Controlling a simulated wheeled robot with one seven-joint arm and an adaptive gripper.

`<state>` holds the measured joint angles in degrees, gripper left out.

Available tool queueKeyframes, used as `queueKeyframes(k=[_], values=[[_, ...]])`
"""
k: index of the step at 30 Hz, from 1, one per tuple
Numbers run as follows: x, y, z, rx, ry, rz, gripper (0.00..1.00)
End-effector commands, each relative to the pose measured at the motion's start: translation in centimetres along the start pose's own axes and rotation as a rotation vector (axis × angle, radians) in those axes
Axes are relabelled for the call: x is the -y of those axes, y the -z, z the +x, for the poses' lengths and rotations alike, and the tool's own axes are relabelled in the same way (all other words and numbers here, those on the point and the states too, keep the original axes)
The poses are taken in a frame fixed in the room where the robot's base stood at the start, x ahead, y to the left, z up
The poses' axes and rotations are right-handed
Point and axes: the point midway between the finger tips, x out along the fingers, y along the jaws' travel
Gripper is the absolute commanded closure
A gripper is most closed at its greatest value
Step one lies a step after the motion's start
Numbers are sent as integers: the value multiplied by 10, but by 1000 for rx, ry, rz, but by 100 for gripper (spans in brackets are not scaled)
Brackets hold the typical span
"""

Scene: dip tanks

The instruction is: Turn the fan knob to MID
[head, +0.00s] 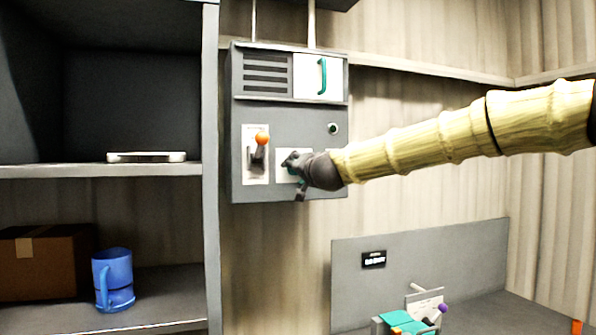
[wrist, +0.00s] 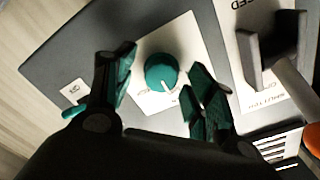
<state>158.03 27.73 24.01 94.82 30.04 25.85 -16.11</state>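The fan knob (wrist: 161,72) is a round teal dial with a white pointer line, on a white plate (wrist: 150,98). In the wrist view its pointer is toward the lower right, toward my gripper. My gripper (wrist: 165,80) is open, with one teal-padded finger on each side of the knob and gaps between the pads and the knob. In the head view my gripper (head: 290,163) is at the lower part of the grey control box (head: 240,130) and hides most of the knob plate. The plate's position labels are not readable.
Left of the knob in the head view is a lever with an orange ball (head: 262,139). A shelf with a blue mug (head: 114,280) stands left. A lower console (head: 420,260) is at right.

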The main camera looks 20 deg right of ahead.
Motion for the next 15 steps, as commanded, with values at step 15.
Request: queueKeyframes(k=[15], values=[[1, 1, -33, 1, 2, 0, 46]])
